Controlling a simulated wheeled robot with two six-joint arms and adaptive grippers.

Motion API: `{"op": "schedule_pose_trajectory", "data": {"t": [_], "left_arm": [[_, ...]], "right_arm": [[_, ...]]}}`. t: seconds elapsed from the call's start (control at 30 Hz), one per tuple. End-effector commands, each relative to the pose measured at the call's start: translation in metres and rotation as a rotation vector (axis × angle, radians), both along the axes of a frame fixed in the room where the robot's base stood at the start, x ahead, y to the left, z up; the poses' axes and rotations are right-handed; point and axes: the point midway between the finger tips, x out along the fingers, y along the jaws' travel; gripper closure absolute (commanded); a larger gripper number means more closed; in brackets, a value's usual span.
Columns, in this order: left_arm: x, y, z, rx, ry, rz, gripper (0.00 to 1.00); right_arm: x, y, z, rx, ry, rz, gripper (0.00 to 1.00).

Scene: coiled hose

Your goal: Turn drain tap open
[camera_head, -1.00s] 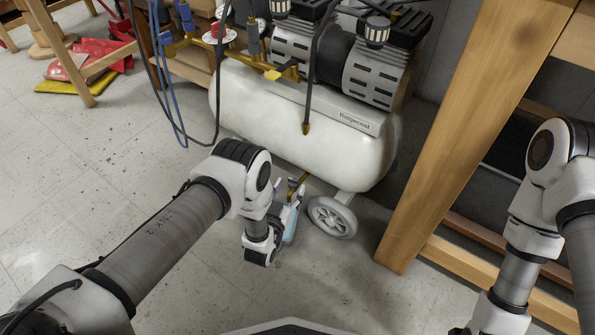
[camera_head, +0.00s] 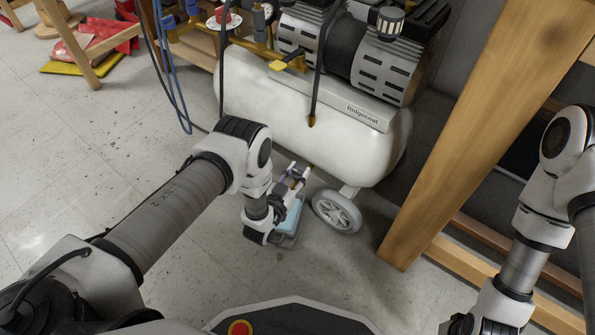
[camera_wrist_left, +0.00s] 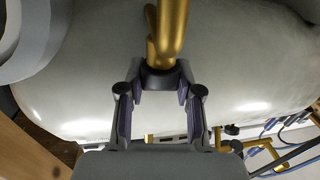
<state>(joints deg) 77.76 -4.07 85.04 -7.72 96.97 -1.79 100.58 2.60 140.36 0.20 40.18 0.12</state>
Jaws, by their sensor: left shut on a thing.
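The drain tap is a brass fitting at the underside of the white compressor tank (camera_head: 300,120). In the left wrist view, its brass pipe (camera_wrist_left: 169,35) comes down from the top and ends in a dark round part between the fingers. My left gripper (camera_wrist_left: 160,82) is shut on this tap, one finger on each side of the dark part. In the head view, my left gripper (camera_head: 294,177) is below the tank, left of the wheel, and largely hides the tap. My right arm is at the right edge; its gripper is not visible.
A grey wheel (camera_head: 337,212) stands close to the right of my left gripper. A light blue object (camera_head: 291,216) shows beneath the gripper, partly hidden. A wooden post (camera_head: 470,130) slants at the right. Hoses hang at the upper left.

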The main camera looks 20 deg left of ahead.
Motion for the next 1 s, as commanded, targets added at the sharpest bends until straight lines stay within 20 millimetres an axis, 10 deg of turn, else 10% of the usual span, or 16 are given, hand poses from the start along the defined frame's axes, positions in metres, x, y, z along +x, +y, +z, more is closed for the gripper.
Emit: {"op": "schedule_pose_trajectory", "data": {"t": [0.5,0.53,0.6,1.0], "left_arm": [[0.0008,0.0005,0.0014,0.001,-0.004,-0.161,1.00],[0.0008,0.0005,0.0015,0.001,-0.004,-0.161,0.62],[0.0008,0.0004,0.0015,0.001,-0.004,-0.161,0.40],[-0.0071,0.0035,0.0001,0.001,-0.001,-0.160,0.40]], "right_arm": [[-0.0003,0.0001,0.0027,0.000,0.001,0.001,1.00],[-0.0003,0.0001,0.0027,0.000,0.001,0.001,1.00],[-0.0003,0.0001,0.0027,0.000,0.001,0.001,1.00],[-0.0003,0.0000,0.0028,0.000,0.001,0.000,1.00]]}}
